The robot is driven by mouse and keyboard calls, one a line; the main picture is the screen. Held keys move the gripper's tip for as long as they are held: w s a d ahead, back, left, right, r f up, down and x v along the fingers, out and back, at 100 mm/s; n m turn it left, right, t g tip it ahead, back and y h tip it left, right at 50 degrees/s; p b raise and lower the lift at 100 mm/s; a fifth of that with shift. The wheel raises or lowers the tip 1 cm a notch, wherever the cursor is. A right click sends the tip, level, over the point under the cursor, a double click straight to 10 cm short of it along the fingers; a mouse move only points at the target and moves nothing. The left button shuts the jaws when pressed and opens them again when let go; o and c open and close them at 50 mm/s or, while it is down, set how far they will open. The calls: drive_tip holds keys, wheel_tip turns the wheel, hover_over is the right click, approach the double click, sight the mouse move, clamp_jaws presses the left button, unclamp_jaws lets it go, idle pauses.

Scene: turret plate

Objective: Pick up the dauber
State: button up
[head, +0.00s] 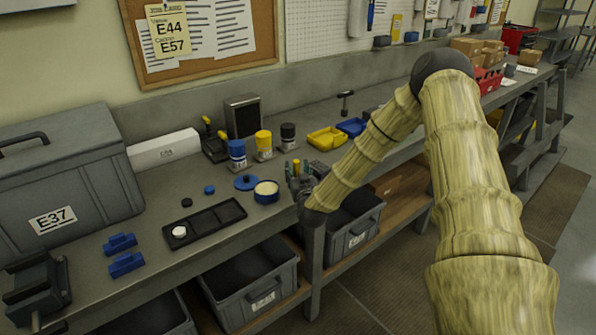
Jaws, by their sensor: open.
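My gripper (304,182) is low over the bench's front edge, at the end of my bent arm. It is open, but its fingertips are small and partly hidden. Small upright pieces with yellow and green tips (296,166) show just behind it; I cannot tell whether they touch it. I cannot tell for certain which thing is the dauber. Just left of the gripper is a round blue tin (266,195) with a cream top. A blue disc with a knob (246,182) lies beside the tin. Bottles with blue (237,150), yellow (264,141) and black (288,138) caps stand behind.
A black tray (218,219) with a white round piece (179,232) lies left of the tin. Blue blocks (126,263), a vise (36,290) and a grey case (70,170) are further left. Yellow (326,138) and blue bins stand behind my arm.

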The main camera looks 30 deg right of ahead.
sight(296, 161)
drive_tip(key=shift+p+x, duration=0.3)
drive_tip(key=shift+x, duration=0.8)
clamp_jaws()
drive_tip(key=shift+r, duration=0.1)
drive_tip(key=shift+r+b, duration=0.9)
drive_tip(key=shift+r, duration=0.6)
drive_tip(key=r+b+v, duration=0.1)
drive_tip(key=b+v, duration=0.3)
drive_tip(key=v, duration=1.2)
drive_tip(key=shift+d+r+b, duration=0.15)
drive_tip(key=shift+r+b, duration=0.15)
drive_tip(key=shift+r, duration=0.05)
